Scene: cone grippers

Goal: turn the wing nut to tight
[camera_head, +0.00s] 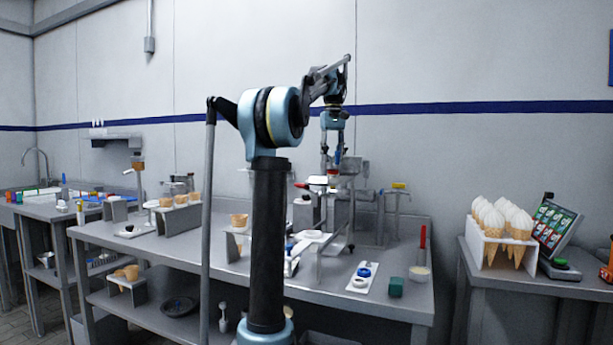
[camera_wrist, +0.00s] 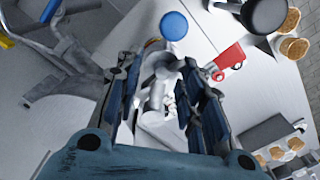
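My gripper (camera_wrist: 160,78) points down over the bench with its two dark blue fingers apart. A pale grey metal fitting (camera_wrist: 157,92) shows between the fingers in the wrist view. It may carry the wing nut, but I cannot make out the wings for certain. I cannot tell whether the fingers touch it. In the head view my gripper (camera_head: 332,168) is above the grey apparatus in the middle of the bench, and the wing nut cannot be picked out there.
A blue round knob (camera_wrist: 174,26) and a red block (camera_wrist: 228,62) lie close beyond the fingers. The bench (camera_head: 340,290) also bears a white strip with a blue cap (camera_head: 364,271), a green block (camera_head: 396,287) and cone holders. A side table (camera_head: 520,282) with filled cones (camera_head: 496,222) stands right.

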